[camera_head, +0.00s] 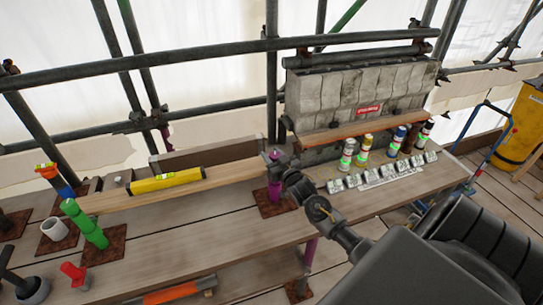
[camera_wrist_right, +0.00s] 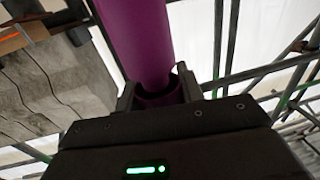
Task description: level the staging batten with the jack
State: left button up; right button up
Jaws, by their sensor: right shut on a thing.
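The pale wooden batten (camera_head: 222,177) runs from the left to the purple jack (camera_head: 273,191), which stands on a brown pad near its right end. A yellow spirit level (camera_head: 165,181) lies on the batten; its bubble is too small to read. My right gripper (camera_head: 279,168) reaches in from the right and is at the jack. In the right wrist view its two fingers (camera_wrist_right: 157,88) are shut around the purple post of the jack (camera_wrist_right: 138,40). The exact contact of batten and jack is partly hidden by my gripper. My left gripper is not in view.
Green stepped blocks (camera_head: 85,224), a white cup (camera_head: 54,229) and a red item (camera_head: 74,273) stand at the left. Several banded cans (camera_head: 365,146) stand at the right by a grey stone block (camera_head: 340,95). Scaffold tubes (camera_head: 200,59) cross behind. The front middle planks are clear.

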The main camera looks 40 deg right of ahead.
jog(key=o, duration=1)
jog(key=shift+s+f, duration=0.1)
jog(key=shift+s, duration=0.15)
jog(key=shift+s+a+b, duration=0.3)
jog(key=shift+s+b, duration=0.3)
jog(key=shift+s, duration=1.1)
jog(key=shift+s+a+b, duration=0.35)
jog(key=shift+s+b, duration=0.2)
jog(key=shift+s, duration=1.15)
jog(key=shift+s+a+b, duration=0.3)
jog(key=shift+s+b, duration=0.3)
jog(key=shift+s, duration=1.1)
